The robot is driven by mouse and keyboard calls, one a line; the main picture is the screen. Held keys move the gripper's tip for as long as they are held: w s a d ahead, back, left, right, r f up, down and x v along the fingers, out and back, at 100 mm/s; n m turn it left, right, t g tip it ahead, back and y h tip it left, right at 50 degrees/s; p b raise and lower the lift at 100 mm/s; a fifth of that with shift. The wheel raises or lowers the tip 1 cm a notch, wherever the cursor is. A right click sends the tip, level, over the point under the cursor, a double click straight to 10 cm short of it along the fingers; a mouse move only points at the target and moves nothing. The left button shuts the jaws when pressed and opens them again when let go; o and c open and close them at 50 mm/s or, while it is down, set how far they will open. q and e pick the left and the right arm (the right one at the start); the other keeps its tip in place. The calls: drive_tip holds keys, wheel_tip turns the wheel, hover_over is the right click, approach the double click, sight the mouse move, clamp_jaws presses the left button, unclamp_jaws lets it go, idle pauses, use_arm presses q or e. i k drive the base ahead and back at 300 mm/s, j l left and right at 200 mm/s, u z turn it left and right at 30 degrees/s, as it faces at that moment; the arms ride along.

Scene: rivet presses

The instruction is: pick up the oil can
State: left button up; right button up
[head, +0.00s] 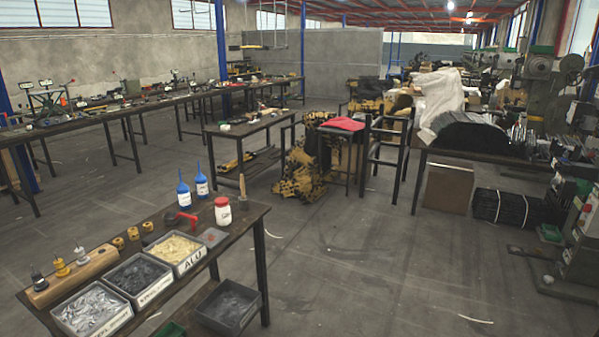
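Two blue bottles with long thin spouts and white labels stand upright on the near workbench (225,228). The left blue bottle (184,195) is slightly closer, and the other blue bottle (202,184) stands just behind it to the right. They look like oil cans, but I cannot read their labels, and I cannot tell which one the task means. Neither of my grippers shows in the head view. Nothing is holding either bottle.
A white jar with a red lid (223,211), a red tool (182,219) and open parts bins, one marked ALU (192,264), share the bench. A wooden block with punches (72,275) lies at left. Floor (370,270) right of the bench is mostly clear.

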sight(201, 188)
drive_tip(key=i+l+z, duration=0.15)
drive_tip(key=i, duration=1.8)
drive_tip(key=i+l+u, duration=0.1)
drive_tip(key=i+u, duration=0.3)
drive_tip(key=i+l+u, duration=0.2)
drive_tip(key=i+u, duration=0.25)
drive_tip(key=i+l+u, duration=0.2)
drive_tip(key=u, duration=0.2)
drive_tip(key=i+l+u, duration=0.25)
drive_tip(key=l+u, duration=0.2)
